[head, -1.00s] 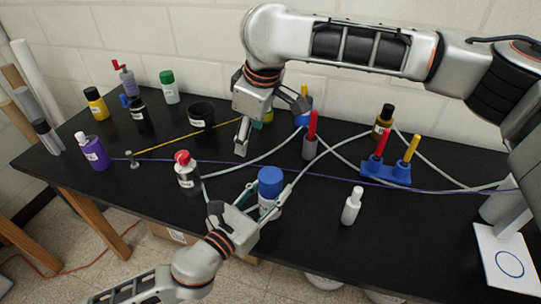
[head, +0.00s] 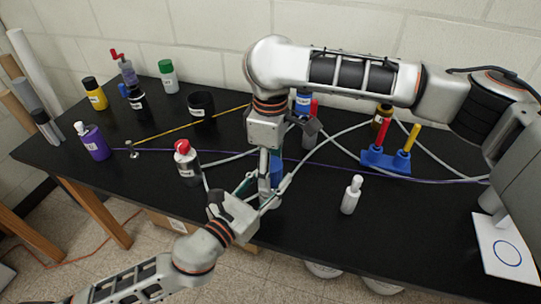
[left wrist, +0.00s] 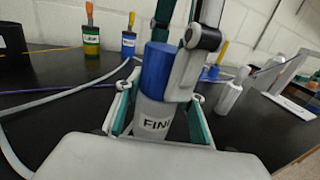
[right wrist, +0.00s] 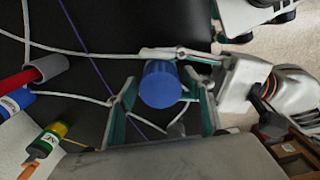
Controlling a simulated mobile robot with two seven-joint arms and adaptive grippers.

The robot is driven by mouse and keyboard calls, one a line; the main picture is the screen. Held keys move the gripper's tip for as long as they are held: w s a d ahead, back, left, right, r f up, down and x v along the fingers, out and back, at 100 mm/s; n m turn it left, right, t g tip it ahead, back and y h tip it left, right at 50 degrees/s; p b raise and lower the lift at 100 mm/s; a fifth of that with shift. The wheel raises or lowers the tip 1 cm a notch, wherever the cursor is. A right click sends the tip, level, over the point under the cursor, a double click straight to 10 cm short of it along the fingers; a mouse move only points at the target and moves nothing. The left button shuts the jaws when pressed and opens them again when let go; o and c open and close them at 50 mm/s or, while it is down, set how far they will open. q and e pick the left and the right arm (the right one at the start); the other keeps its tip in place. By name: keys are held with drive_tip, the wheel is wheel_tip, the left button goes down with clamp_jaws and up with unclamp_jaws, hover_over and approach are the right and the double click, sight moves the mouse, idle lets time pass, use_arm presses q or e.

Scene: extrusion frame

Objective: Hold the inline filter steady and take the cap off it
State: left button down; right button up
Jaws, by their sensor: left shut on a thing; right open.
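The inline filter (left wrist: 152,118) is an upright white cylinder with a partly readable label, "FIN...". Its blue cap (left wrist: 159,68) is on top and also shows in the head view (head: 277,172), partly hidden by my right arm. My left gripper (head: 268,199) is shut on the filter's white body, one finger on each side below the cap. My right gripper (right wrist: 162,98) is open and comes down from above. In the right wrist view its fingers stand on either side of the blue cap, with gaps visible.
A red-capped bottle (head: 187,164) stands left of the filter, and a small white bottle (head: 351,196) stands right. A blue holder (head: 386,160) with red and yellow pieces is farther right. Grey cables (head: 345,131) cross the black table (head: 315,220) behind the filter.

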drive_tip(key=shift+f, duration=0.5)
drive_tip(key=c, duration=1.1)
drive_tip(key=o, duration=1.2)
drive_tip(key=shift+c, duration=0.2)
wheel_tip(320, 180, up, 8)
drive_tip(key=shift+f, duration=0.15)
drive_tip(key=shift+c, duration=0.3)
drive_tip(key=shift+f, duration=3.85)
